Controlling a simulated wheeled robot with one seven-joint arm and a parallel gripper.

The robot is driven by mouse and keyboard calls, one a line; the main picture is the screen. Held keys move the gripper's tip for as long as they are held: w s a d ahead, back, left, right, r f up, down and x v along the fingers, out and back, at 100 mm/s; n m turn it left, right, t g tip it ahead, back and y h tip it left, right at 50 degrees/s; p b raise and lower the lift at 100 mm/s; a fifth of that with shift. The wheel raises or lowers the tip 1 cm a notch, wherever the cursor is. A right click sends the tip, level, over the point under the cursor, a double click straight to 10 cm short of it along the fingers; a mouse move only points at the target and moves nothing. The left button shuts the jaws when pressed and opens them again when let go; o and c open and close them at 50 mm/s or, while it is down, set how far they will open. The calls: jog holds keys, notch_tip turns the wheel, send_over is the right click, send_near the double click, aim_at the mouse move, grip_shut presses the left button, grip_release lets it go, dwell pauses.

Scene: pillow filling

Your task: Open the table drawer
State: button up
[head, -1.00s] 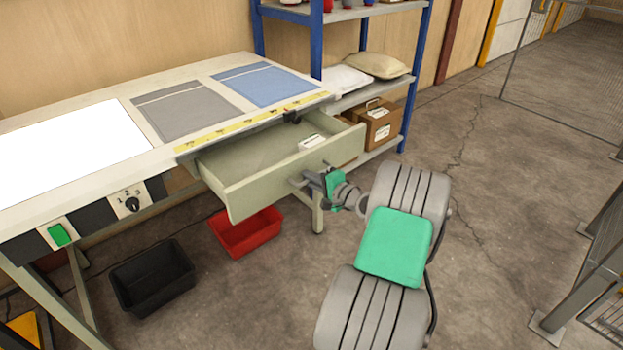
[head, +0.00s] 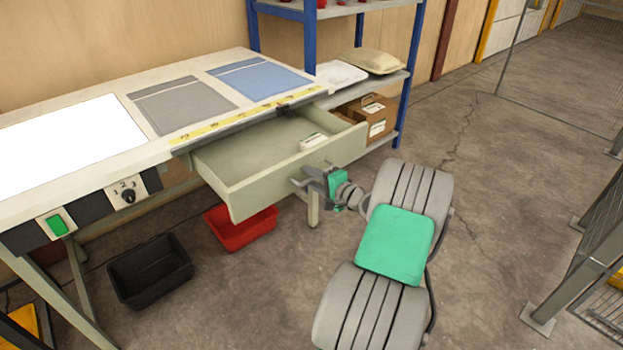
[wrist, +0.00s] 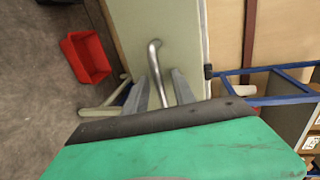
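The table drawer (head: 262,188), pale green, stands pulled well out from under the worktable in the head view. Its inside shows, with a small white-labelled box (head: 312,141) near the front. My gripper (head: 304,178) is at the middle of the drawer front. The drawer front (wrist: 180,25) also shows there. The fingertip contact is small and partly hidden in the head view.
The worktable (head: 70,190) carries grey and blue cloth pieces and a white panel. A red bin (head: 240,232) and a black bin (head: 150,272) stand on the floor below. A blue-framed shelf (head: 410,75) is behind the drawer. Open floor lies to the right.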

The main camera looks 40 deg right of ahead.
jog(key=v, duration=0.7)
jog(key=shift+s+p, duration=0.4)
jog(key=shift+r, duration=0.1)
jog(key=w+a+r+n+g+y+p, duration=0.15)
jog(key=a+r+n+g+p, duration=0.3)
jog(key=a, duration=0.65)
jog(key=w+a+r+n+g+y+p, duration=0.1)
jog(key=w+a+r+n+g+p, duration=0.35)
jog(key=a, duration=0.75)
jog(key=s+a+r+n+g+h+p, duration=0.1)
jog(key=s+a+r+n+p, duration=0.3)
jog(key=s, duration=0.5)
jog(key=s+a+r+n+g+h+p, duration=0.2)
jog(key=s+a+r+n+p, duration=0.2)
jog(key=s+a+r, duration=0.3)
jog(key=shift+s+a+r+n, duration=0.4)
jog(key=shift+s+a, duration=0.15)
jog(key=shift+s, duration=0.35)
